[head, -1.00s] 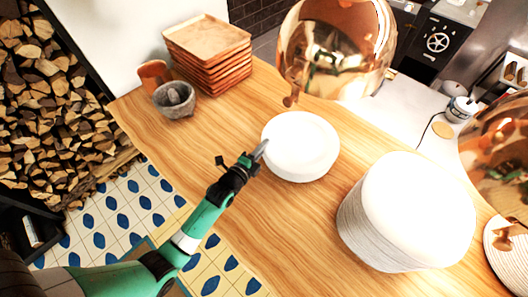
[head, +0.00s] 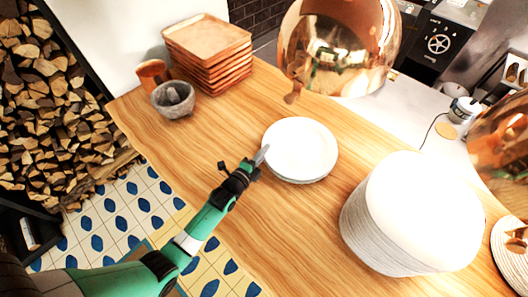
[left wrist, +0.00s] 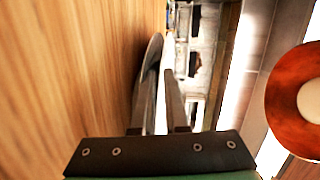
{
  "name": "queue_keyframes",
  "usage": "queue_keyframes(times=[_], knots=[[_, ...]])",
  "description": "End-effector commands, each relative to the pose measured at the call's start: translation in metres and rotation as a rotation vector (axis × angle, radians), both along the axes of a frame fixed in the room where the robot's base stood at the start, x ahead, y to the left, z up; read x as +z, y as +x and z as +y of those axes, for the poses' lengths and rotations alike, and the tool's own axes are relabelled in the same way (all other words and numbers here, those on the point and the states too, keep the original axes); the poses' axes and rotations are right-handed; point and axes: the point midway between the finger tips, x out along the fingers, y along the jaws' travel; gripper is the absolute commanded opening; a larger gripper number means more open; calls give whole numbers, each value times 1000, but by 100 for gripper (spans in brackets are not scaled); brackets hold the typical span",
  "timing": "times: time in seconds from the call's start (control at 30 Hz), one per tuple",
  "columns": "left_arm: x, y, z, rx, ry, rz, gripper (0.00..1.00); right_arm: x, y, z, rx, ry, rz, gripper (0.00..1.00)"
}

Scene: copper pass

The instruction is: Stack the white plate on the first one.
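A round white plate (head: 300,142) lies near the middle of the wooden counter in the head view. A second rim shows just under its front edge, so it seems to rest on another white plate (head: 299,181). My left gripper (head: 262,155) is at the plate's left edge, pointing at it. In the left wrist view the two fingers (left wrist: 160,90) stand apart with a bright gap between them. A plate's thin grey edge (left wrist: 153,55) runs along the left finger; I cannot tell whether they touch. My right gripper is not in view.
A tall stack of white plates (head: 375,250) stands to the right. Copper lamps (head: 340,45) hang over the counter's far side. Square wooden trays (head: 207,42), a grey bowl (head: 173,99) and a brown cup (head: 153,73) stand at the back left. The counter (head: 230,118) left of the plate is clear.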

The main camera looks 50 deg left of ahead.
Motion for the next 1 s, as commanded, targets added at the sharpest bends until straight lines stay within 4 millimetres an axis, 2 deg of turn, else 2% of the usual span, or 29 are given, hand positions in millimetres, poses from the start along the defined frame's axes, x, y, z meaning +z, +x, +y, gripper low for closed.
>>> queue_keyframes(times=[0.03, 0.17, 0.33, 0.47, 0.7, 0.83, 1.0], knots=[[-5, -2, -1, 0, -5, 14, 24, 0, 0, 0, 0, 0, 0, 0], [-7, -2, -1, 0, -7, 17, 24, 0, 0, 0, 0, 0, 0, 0], [8, -2, -1, 0, -8, 18, 24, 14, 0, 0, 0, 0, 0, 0], [9, -28, -9, 0, -8, 19, 24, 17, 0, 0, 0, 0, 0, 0], [21, -85, -26, 0, -5, 14, 24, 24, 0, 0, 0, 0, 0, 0], [25, -105, -33, 0, -5, 12, 24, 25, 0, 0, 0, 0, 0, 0], [27, -114, -36, -1, -4, 9, 24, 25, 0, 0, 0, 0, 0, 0]])
